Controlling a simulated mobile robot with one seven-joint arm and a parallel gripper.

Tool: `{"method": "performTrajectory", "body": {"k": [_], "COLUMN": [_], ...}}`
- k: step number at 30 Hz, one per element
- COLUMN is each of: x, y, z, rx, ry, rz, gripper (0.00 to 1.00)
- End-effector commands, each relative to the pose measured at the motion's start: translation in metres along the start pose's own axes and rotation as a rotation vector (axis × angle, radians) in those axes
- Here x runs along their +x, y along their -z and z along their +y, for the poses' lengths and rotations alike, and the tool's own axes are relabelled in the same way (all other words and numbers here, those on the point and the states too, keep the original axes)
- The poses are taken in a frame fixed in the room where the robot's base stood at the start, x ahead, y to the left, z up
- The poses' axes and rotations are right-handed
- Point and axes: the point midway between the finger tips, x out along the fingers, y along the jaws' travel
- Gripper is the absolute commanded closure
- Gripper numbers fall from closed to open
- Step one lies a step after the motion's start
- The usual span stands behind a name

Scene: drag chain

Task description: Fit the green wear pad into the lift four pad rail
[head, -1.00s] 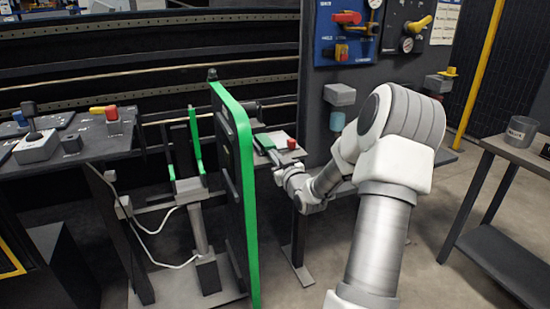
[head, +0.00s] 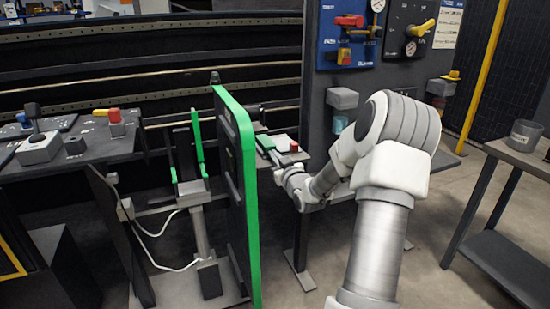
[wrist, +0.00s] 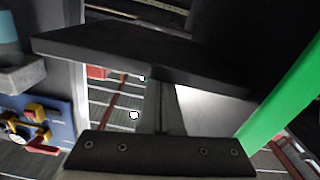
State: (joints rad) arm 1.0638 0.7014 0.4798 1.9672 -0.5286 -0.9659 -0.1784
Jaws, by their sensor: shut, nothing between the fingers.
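A small green block (head: 264,143), possibly the wear pad, shows on the small bench beyond the tall panel in the head view. My gripper (head: 277,163) is at the near edge of that bench, just below the block, partly hidden by the panel. It is shut and empty. In the wrist view my gripper's dark bolted body (wrist: 160,150) fills the bottom. A tall dark panel with a green edge (head: 243,180) stands left of my gripper. Left of it, an upright stand carries green strips (head: 198,145). I cannot tell which part is the lift four pad rail.
A red button (head: 293,146) sits on the small bench. A control bench (head: 85,150) is at left. A board with valves and gauges (head: 348,30) stands behind my arm. A side table (head: 515,150) with a grey cup (head: 524,134) is at right. Open floor lies between.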

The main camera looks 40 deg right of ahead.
Motion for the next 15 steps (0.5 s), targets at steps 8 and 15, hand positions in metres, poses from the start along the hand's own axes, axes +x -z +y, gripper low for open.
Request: {"method": "performTrajectory", "body": {"k": [8,15], "x": [-0.02,-0.033], "y": [0.0,0.001], "z": [0.001,0.001], "rx": [-0.002,0.0], "ry": [0.0,-0.001], "rz": [0.0,0.0], "gripper": [1.0,1.0]}}
